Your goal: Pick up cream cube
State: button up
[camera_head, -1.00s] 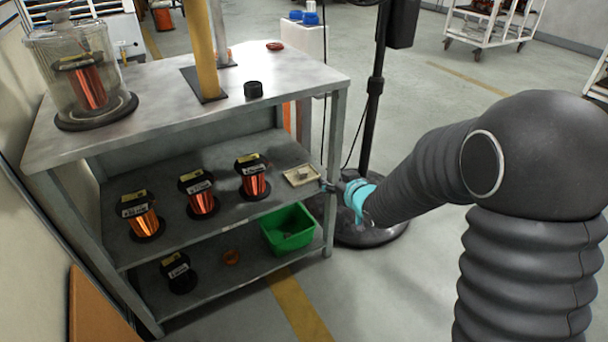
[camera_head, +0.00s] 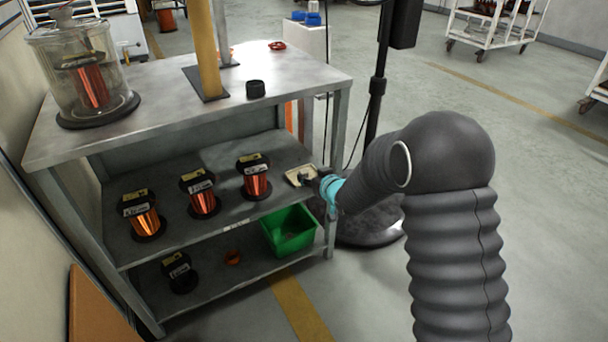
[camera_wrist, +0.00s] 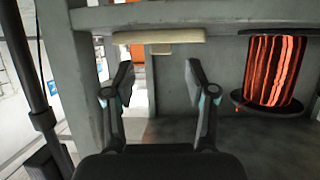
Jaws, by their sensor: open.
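The cream cube (camera_wrist: 160,49) shows in the wrist view, which appears upside down, as a small pale block against the shallow cream tray (camera_wrist: 185,36). My gripper (camera_wrist: 160,76) is open and empty, one finger to each side of the cube's line, with the cube apparently beyond the fingertips. In the head view, the tray (camera_head: 291,177) lies at the right end of the middle shelf. My gripper (camera_head: 308,181) is at the tray's right side there and hides much of it; the cube cannot be made out in that view.
Copper spools stand left of the tray, the nearest (camera_head: 256,183) close by; one (camera_wrist: 274,70) shows in the wrist view. The shelf unit's front right post (camera_head: 332,190) is close to my arm. The tabletop (camera_head: 180,110) is overhead. A green bin (camera_head: 290,232) sits below.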

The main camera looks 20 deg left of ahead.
aim_at(306, 173)
jog(key=shift+x, duration=1.95)
jog(key=shift+s+f, duration=0.1)
jog(key=c, duration=0.8)
